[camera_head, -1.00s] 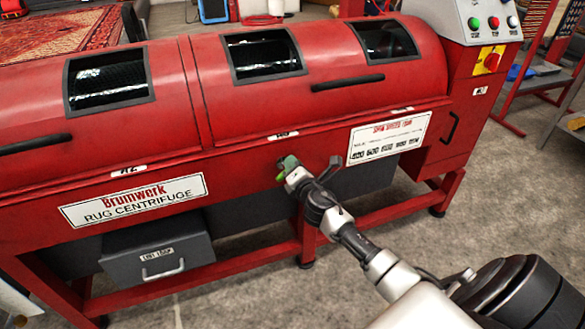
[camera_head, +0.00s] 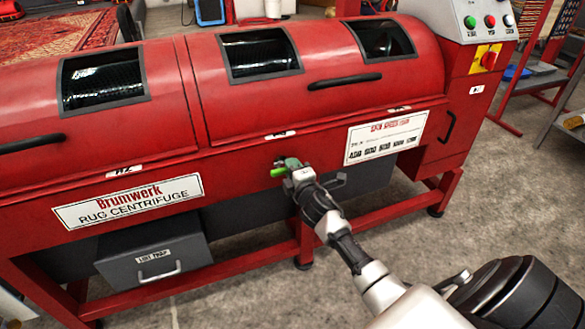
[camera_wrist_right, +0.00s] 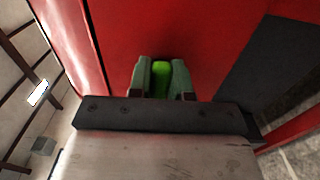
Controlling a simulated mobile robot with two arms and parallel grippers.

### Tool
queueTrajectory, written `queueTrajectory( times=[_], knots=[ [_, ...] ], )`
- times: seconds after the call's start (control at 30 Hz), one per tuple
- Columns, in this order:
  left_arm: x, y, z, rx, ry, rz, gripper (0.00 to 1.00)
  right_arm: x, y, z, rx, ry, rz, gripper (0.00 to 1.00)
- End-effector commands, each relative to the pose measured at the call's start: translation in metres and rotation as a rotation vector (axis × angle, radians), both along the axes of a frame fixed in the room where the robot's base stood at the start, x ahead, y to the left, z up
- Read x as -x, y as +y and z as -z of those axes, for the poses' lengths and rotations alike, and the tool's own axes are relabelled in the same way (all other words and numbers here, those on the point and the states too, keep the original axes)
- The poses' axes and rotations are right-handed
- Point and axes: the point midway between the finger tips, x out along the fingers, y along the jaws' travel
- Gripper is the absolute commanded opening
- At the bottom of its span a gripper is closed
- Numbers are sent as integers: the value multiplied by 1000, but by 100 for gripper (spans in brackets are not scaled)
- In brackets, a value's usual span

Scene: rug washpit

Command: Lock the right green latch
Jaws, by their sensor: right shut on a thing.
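The green latch (camera_head: 279,171) is a small bright green handle on the front of the red rug centrifuge (camera_head: 235,190), below the seam of the right lid (camera_head: 330,95). In the head view its green end points left, out past the fingers. My right gripper (camera_head: 291,165) is at the latch, its fingers shut on it. In the right wrist view the bright green latch (camera_wrist_right: 161,78) sits between the two dull green fingers (camera_wrist_right: 161,82). The latch's mount is hidden behind the fingers. My left gripper is not in view.
A dark lid handle (camera_head: 345,81) sits above my gripper. A grey drawer (camera_head: 155,258) hangs at lower left. A control panel with buttons (camera_head: 490,22) stands at upper right. The concrete floor (camera_head: 480,200) in front is clear.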

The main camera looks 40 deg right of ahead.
Motion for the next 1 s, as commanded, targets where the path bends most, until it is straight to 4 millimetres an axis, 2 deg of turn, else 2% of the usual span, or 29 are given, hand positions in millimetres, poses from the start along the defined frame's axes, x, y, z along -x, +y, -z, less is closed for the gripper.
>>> queueTrajectory(
  times=[0.47, 0.5, 0.63, 0.67, 1.0],
  knots=[
    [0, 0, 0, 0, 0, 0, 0, 0, 0, 1, -18, -2, 1, 0],
    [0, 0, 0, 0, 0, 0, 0, 0, 0, 1, -18, -2, 1, 22],
    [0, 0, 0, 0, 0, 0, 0, 0, 0, 1, -16, -2, 1, 42],
    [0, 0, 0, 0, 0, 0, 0, 0, 0, 1, -16, -3, 1, 45],
    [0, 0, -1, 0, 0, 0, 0, 5, 2, 1, -14, -2, 0, 45]
  ],
)
